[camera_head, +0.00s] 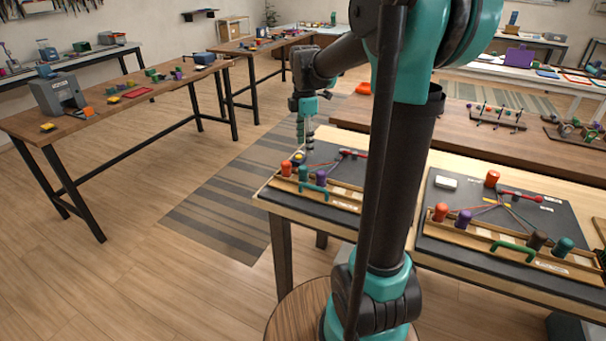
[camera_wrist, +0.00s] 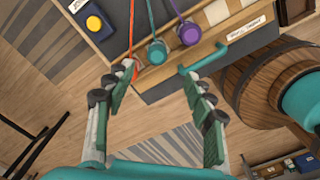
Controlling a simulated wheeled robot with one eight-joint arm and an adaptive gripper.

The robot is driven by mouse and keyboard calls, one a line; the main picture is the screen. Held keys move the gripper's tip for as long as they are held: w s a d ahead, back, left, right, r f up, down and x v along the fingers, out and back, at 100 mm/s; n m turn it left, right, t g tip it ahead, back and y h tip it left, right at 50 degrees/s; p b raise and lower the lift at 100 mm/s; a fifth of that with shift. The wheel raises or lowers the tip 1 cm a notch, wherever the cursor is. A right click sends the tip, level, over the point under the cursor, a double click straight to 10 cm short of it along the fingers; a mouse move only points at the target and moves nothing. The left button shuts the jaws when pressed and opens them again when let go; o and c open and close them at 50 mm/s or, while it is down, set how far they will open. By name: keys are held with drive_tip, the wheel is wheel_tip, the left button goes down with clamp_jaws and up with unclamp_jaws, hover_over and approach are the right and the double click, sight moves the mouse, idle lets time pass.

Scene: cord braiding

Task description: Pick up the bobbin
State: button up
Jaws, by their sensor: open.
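Three bobbins show on the near edge of the left board: orange (camera_head: 287,168), teal (camera_head: 303,172) and purple (camera_head: 321,177). In the wrist view the orange bobbin (camera_wrist: 130,66) is partly hidden by the left finger's tip. The teal bobbin (camera_wrist: 157,52) lies beyond the gap between the fingers, and the purple bobbin (camera_wrist: 190,33) is further right. Coloured cords run from them. My gripper (camera_wrist: 157,82) is open with nothing between its fingers. In the head view my gripper (camera_head: 306,140) points down above the left board; its exact height cannot be told.
The dark board (camera_wrist: 222,65) has a wooden rack and a green handle (camera_wrist: 205,57) beside the bobbins. A yellow button on a dark box (camera_wrist: 94,23) stands to the left. A second braiding board (camera_head: 470,225) is at the right. My arm hides part of the table.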

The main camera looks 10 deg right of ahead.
sight(303, 167)
wheel_tip(303, 167, down, 5)
drive_tip(key=shift+f, duration=0.1)
drive_tip(key=shift+w+a+f, duration=0.1)
drive_tip(key=shift+a+f, duration=0.05)
drive_tip(key=shift+f, duration=1.1)
drive_tip(key=shift+w+a+f, duration=0.1)
drive_tip(key=shift+f, duration=1.15)
drive_tip(key=shift+c, duration=0.6)
clamp_jaws()
